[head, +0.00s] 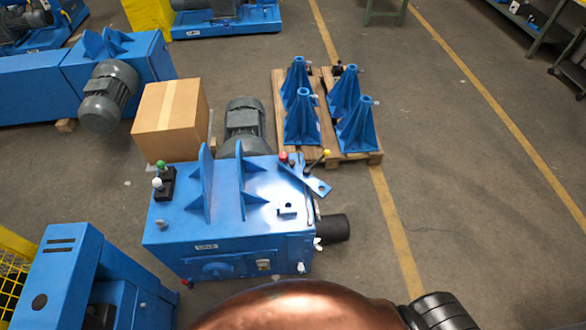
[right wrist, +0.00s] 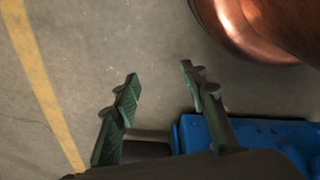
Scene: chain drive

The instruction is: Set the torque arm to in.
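The blue chain drive housing (head: 240,245) stands on the floor in the middle of the head view. A flat blue arm (head: 312,183) lies tilted at its top right corner, beside a lever with a yellow knob (head: 326,153) and a red knob (head: 283,157). This may be the torque arm; I cannot tell its setting. In the right wrist view my right gripper (right wrist: 158,82) is open and empty, its two green fingers apart over the floor. A blue part (right wrist: 250,145), probably the housing, shows below and right of the fingers. My left gripper is not in view.
A black shaft (head: 333,228) sticks out of the housing's right side. Black and white control knobs (head: 164,184) sit on its left. A cardboard box (head: 170,120) and grey motor (head: 245,122) stand behind. A pallet (head: 366,157) holds blue stands. Floor at right is clear.

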